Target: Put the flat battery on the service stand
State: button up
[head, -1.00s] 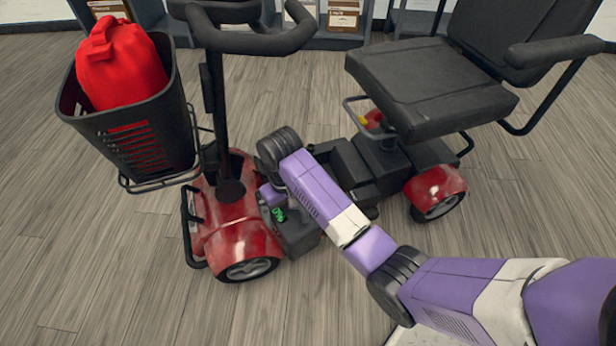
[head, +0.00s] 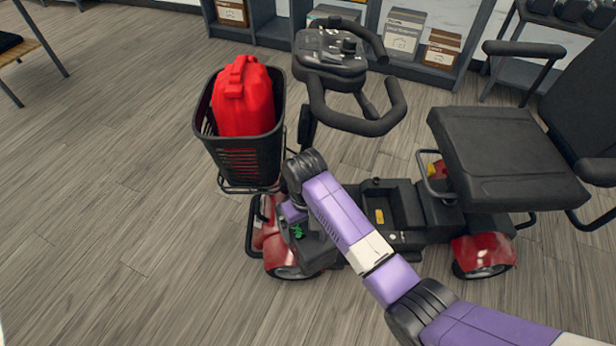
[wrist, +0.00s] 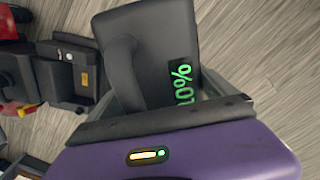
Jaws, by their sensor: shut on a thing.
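The flat battery (head: 314,248) is a dark grey box with a handle and a green display. In the wrist view the battery (wrist: 150,45) fills the upper middle, and its display reads 0%. My gripper (head: 297,214) is shut on it and holds it up in front of the scooter's red front end. The gripper's purple body also shows at the bottom of the wrist view; the fingertips are mostly hidden. I cannot make out the service stand in either view.
The scooter (head: 508,165) stands just beyond the arm, with a recess and yellow label (head: 380,216) on its deck. Shelves with boxes (head: 403,32) line the back. A table (head: 20,45) stands far left. Floor at left is clear.

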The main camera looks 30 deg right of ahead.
aim_at(307, 227)
jog(key=r+p, duration=0.3)
jog(key=p, duration=0.1)
jog(key=s+r+p, duration=0.1)
jog(key=r+p, duration=0.2)
jog(key=p, duration=0.1)
jog(key=r+p, duration=0.1)
jog(key=p, duration=0.1)
jog(key=s+r+p, duration=0.1)
jog(key=p, duration=0.2)
jog(key=shift+a, duration=0.1)
jog(key=shift+s+r+p, duration=0.15)
jog(key=shift+r+p, duration=0.05)
jog(key=shift+p, duration=0.25)
